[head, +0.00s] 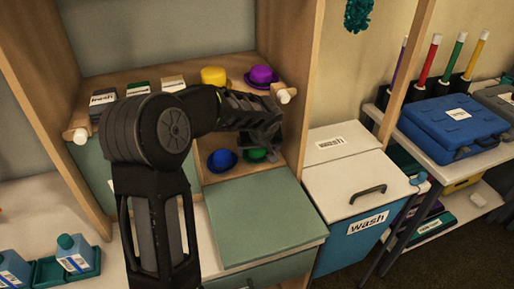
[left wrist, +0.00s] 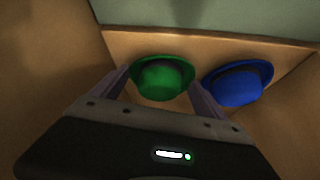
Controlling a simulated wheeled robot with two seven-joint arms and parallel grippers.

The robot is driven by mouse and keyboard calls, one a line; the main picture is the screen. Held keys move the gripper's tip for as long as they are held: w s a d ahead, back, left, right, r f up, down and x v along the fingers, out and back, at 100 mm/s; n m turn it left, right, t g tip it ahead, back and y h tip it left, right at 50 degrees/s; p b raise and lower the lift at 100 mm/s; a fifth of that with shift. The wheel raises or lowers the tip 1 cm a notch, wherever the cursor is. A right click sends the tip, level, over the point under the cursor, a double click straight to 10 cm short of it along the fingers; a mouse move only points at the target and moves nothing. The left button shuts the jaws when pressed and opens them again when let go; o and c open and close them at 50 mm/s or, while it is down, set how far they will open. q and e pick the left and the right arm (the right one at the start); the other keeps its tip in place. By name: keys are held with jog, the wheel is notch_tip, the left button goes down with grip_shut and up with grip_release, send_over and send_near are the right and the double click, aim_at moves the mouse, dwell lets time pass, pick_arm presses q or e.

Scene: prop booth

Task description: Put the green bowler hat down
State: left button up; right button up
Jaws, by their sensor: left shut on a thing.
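The green bowler hat (head: 256,155) is in the lower compartment of the wooden shelf unit, partly hidden behind my left gripper (head: 266,138). In the left wrist view the green hat (left wrist: 162,82) sits between the two fingers of my left gripper (left wrist: 160,88), which is shut on it. Its brim and crown both show. I cannot tell whether the hat touches the compartment floor. My right gripper is not in view.
A blue bowler hat (head: 222,159) is close beside the green one and also shows in the left wrist view (left wrist: 236,85). Yellow (head: 213,76) and purple (head: 262,76) hats are on the shelf above. A green-topped cabinet (head: 262,215) stands in front; a wash bin (head: 352,210) is right.

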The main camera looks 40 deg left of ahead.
pick_arm(q)
jog(key=shift+w+a+f, duration=0.1)
jog(key=shift+f, duration=0.1)
jog(key=o, duration=1)
jog(key=shift+r, duration=0.15)
jog(key=shift+r, duration=0.15)
jog(key=shift+b+v, duration=0.55)
jog(key=shift+v, duration=3.1)
